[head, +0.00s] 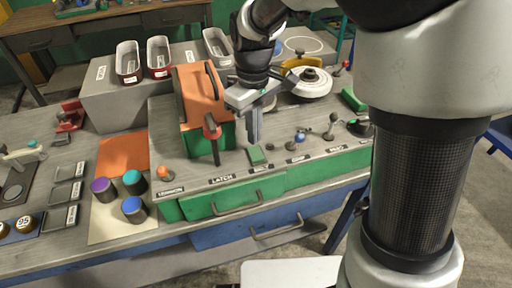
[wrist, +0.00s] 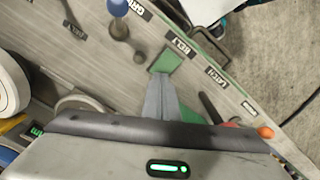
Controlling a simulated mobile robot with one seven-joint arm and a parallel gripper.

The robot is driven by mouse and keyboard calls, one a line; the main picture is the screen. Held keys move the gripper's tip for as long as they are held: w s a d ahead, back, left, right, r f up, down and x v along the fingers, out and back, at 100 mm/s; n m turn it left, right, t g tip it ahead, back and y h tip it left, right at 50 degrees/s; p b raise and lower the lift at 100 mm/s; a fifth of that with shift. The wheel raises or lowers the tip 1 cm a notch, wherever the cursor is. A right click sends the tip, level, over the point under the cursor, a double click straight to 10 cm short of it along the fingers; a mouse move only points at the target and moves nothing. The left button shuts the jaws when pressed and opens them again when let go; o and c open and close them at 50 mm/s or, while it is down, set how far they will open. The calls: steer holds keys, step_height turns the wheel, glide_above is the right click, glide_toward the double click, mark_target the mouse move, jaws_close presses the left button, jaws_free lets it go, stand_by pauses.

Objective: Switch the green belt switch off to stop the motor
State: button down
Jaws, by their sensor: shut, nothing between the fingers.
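The green belt switch (head: 256,155) is a small green block on the front of the grey bench panel, behind a label reading BELT. In the wrist view the green switch (wrist: 167,61) lies just beyond my fingertips, next to the BELT label (wrist: 183,45). My gripper (head: 254,138) points down, shut and empty, just behind the switch. In the wrist view my gripper (wrist: 164,80) has its fingers together, their tips at the switch's near edge. I cannot tell whether they touch it. Which way the switch is tipped is too small to tell.
A red-topped latch lever (head: 212,130) stands left of my gripper, before an orange and green housing (head: 203,95). A blue-knobbed lever (head: 299,138) stands to the right. A white grinding wheel (head: 312,88) is behind right. An orange knob (head: 164,173) sits at the left corner.

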steer(key=shift+r+p, duration=1.5)
steer(key=shift+r, duration=0.7)
steer(key=s+d+r+m+t+p, duration=0.2)
steer(key=s+d+r+m, duration=0.2)
steer(key=s+d+r, duration=0.2)
steer(key=s+d+r+m+t+p, duration=0.2)
steer(key=s+d+r+m, duration=0.3)
steer(key=s+r, duration=0.5)
steer(key=shift+s+d+t+p, duration=0.3)
steer(key=shift+d+t+p, duration=0.05)
steer(key=shift+d+t, duration=0.45)
